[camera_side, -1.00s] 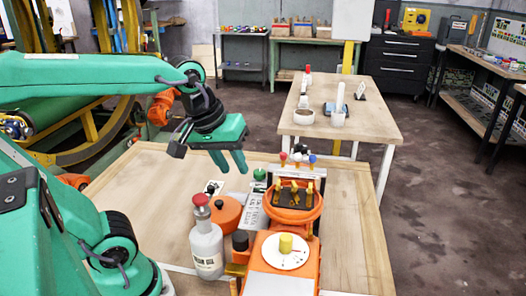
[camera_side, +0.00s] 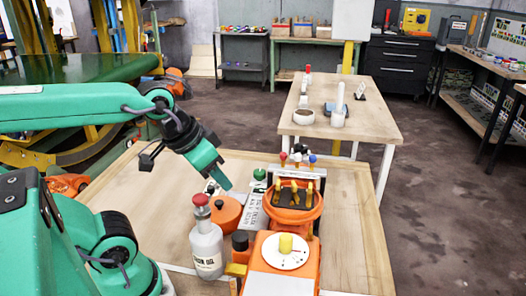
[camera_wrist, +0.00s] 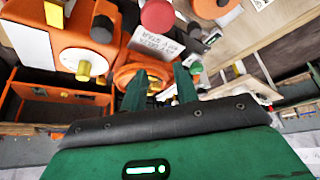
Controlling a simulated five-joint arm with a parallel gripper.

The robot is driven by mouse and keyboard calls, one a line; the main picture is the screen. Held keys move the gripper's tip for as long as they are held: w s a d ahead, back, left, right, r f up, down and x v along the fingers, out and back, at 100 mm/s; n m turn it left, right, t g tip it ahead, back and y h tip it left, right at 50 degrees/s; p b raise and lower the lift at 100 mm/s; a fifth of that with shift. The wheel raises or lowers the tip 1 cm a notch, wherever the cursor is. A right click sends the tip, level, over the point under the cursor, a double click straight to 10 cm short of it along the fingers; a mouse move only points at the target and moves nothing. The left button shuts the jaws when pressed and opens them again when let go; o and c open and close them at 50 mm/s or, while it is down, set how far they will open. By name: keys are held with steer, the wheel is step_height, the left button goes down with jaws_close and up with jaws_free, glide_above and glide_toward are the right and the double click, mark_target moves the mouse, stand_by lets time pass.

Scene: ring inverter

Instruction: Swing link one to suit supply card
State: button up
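In the side view an orange round housing (camera_side: 318,208) holds a black plate with yellow upright links (camera_side: 295,190); which is link one I cannot tell. A pale card with dark print (camera_side: 253,212), possibly the supply card, leans left of it; its text is unreadable. My gripper (camera_side: 228,187) is above and left of the housing, tilted down, touching nothing I can make out. In the wrist view its fingers (camera_wrist: 160,88) are apart with no object clearly held. The housing (camera_wrist: 125,75) lies behind them, its links partly hidden. The card (camera_wrist: 155,44) shows above.
A bottle with a red cap (camera_side: 206,245), an orange round pot (camera_side: 226,213) and a dark-capped container (camera_side: 240,243) stand left of the housing. A white dial with a yellow knob (camera_side: 286,243) is in front. Red, white and blue balls stand behind. The bench's right side is clear.

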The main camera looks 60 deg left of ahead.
steer(key=w+a+m+g+y, duration=0.1)
steer(key=w+a+m+g, duration=0.15)
steer(key=w+a, duration=0.35)
steer(key=w+a+m+g, duration=0.1)
steer(key=w+a+m, duration=0.25)
steer(key=a, duration=0.45)
steer(key=w+a+f+m+g, duration=0.1)
steer(key=a+f, duration=0.1)
steer(key=a, duration=0.4)
steer(key=w+a+f+m, duration=0.1)
steer(key=a+f, duration=0.2)
steer(key=a, duration=0.4)
steer(key=shift+a+f+g+h, duration=0.15)
steer(key=shift+a+g+h, duration=0.15)
steer(key=shift+g, duration=0.05)
steer(key=shift+d, duration=0.15)
stand_by(0.3)
steer(key=s+d+r+n+t, duration=0.1)
steer(key=d+r+n, duration=0.15)
steer(key=d, duration=0.55)
steer(key=s+d+r+n+t, duration=0.1)
steer(key=s+d+r, duration=0.15)
steer(key=d, duration=0.45)
steer(key=s+d+n+t, duration=0.3)
steer(key=s+d, duration=0.5)
steer(key=d, duration=0.4)
steer(key=shift+d+n, duration=0.15)
steer(key=shift+n, duration=0.5)
